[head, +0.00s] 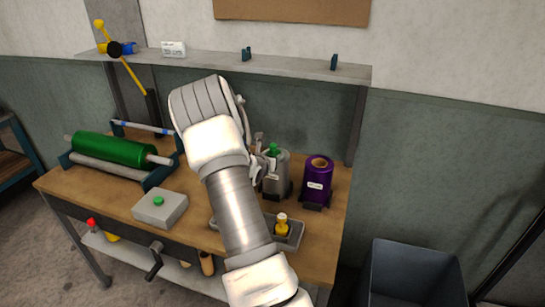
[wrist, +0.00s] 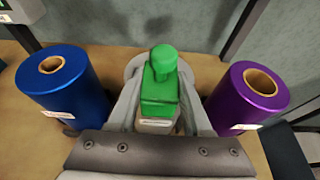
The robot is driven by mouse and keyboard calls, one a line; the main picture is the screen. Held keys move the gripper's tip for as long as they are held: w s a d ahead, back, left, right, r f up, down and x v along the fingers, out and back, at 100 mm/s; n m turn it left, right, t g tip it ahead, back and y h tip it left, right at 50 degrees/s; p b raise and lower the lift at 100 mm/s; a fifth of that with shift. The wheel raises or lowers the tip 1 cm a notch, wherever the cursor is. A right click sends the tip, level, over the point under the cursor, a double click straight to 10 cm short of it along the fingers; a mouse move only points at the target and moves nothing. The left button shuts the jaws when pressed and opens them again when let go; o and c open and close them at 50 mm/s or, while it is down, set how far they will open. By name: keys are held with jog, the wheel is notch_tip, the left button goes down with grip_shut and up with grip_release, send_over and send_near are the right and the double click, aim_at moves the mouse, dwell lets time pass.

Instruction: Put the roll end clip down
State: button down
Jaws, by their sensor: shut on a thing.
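The green clip (wrist: 161,84) is between my gripper's fingers (wrist: 160,100) in the wrist view, its rounded knob on the far side. My gripper is shut on it. In the head view the green clip (head: 273,150) shows just above a silver-grey roll (head: 278,175), and my arm hides most of the gripper. Whether the clip touches that roll I cannot tell. A blue roll (wrist: 63,80) stands left of the fingers and a purple roll (wrist: 246,97) right of them; the purple roll (head: 318,180) also shows in the head view.
A yellow-topped piece sits in a grey tray (head: 296,236) at the bench front. A green roll (head: 110,148) lies in a stand at the left, with a grey box bearing a green button (head: 160,207) before it. A shelf (head: 300,70) runs behind. A dark bin (head: 415,270) stands right.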

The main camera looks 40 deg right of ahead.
jog(key=shift+s+a+f, duration=0.1)
jog(key=shift+f, duration=0.2)
